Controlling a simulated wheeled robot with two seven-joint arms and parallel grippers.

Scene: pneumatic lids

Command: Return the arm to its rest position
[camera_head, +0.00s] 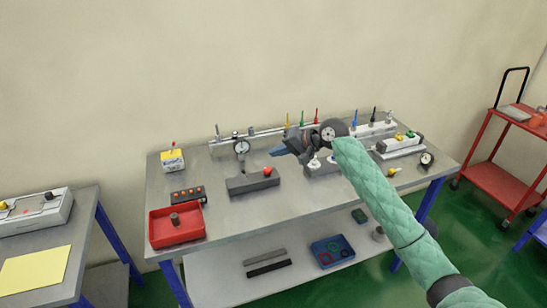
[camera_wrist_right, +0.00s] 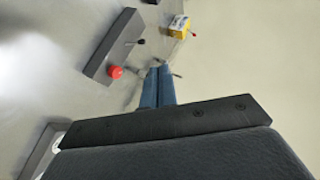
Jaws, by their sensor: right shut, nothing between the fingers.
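My right arm, in a green quilted sleeve, reaches in from the lower right in the head view. Its gripper (camera_head: 280,150) is over the workbench (camera_head: 225,208), at the middle back. The blue fingers also show in the right wrist view (camera_wrist_right: 158,86); they are together, with nothing between them. A dark grey block with a red ball knob (camera_head: 267,171) stands on the bench below and left of the gripper. The same red knob shows in the right wrist view (camera_wrist_right: 115,72), left of the fingers and apart from them. My left gripper is not in view.
A red tray (camera_head: 160,238) stands at the bench's front left. A yellow and white box (camera_head: 172,160) and a button strip (camera_head: 188,195) stand behind it. Valve units (camera_head: 398,146) stand at the right. A red cart (camera_head: 497,185) stands far right. The bench's front middle is clear.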

